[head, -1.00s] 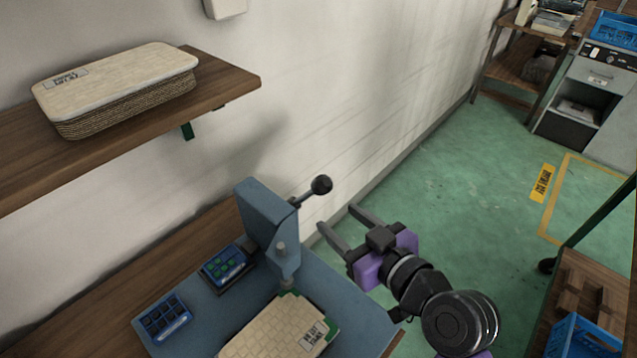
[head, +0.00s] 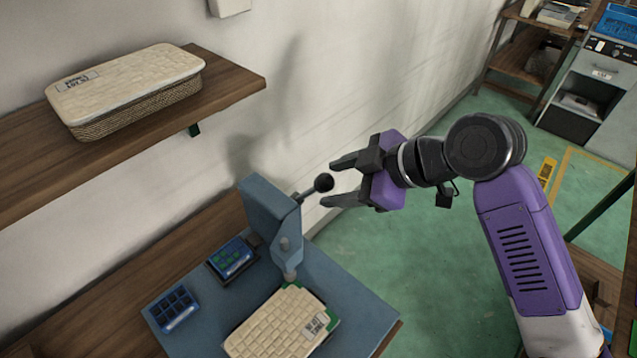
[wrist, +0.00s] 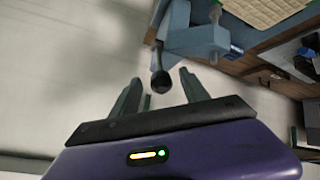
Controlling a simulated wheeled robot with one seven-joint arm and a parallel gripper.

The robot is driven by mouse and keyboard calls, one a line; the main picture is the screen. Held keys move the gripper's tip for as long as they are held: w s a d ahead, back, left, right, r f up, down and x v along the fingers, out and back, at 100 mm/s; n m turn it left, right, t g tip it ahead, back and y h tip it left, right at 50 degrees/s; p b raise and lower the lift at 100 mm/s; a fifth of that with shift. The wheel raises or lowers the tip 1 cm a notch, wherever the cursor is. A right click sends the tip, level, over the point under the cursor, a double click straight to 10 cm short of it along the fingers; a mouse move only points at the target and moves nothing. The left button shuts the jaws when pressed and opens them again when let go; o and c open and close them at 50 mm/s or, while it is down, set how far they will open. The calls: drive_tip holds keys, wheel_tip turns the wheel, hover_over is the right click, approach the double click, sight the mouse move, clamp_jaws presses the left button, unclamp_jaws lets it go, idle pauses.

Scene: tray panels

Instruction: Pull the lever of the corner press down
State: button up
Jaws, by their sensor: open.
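The corner press (head: 270,222) is a blue-grey upright block on a blue-grey base plate on the wooden bench. Its lever (head: 308,193) sticks out to the upper right and ends in a black ball knob (head: 324,182). My gripper (head: 325,182) is open, with its fingertips around or very near the knob in the head view. In the wrist view the knob (wrist: 161,82) shows in the gap between the two fingers of my gripper (wrist: 158,85). I see no finger closed on it. A cream woven panel (head: 278,325) lies under the press.
Two small blue trays, one with green pieces (head: 232,258) and one with dark pieces (head: 174,309), sit left of the press. A wooden shelf (head: 225,83) with a lidded basket (head: 130,90) is on the wall above. Green floor is open to the right.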

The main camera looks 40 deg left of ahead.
sight(318, 187)
drive_tip(key=shift+p+x, duration=0.45)
drive_tip(key=shift+x, duration=2.3)
clamp_jaws()
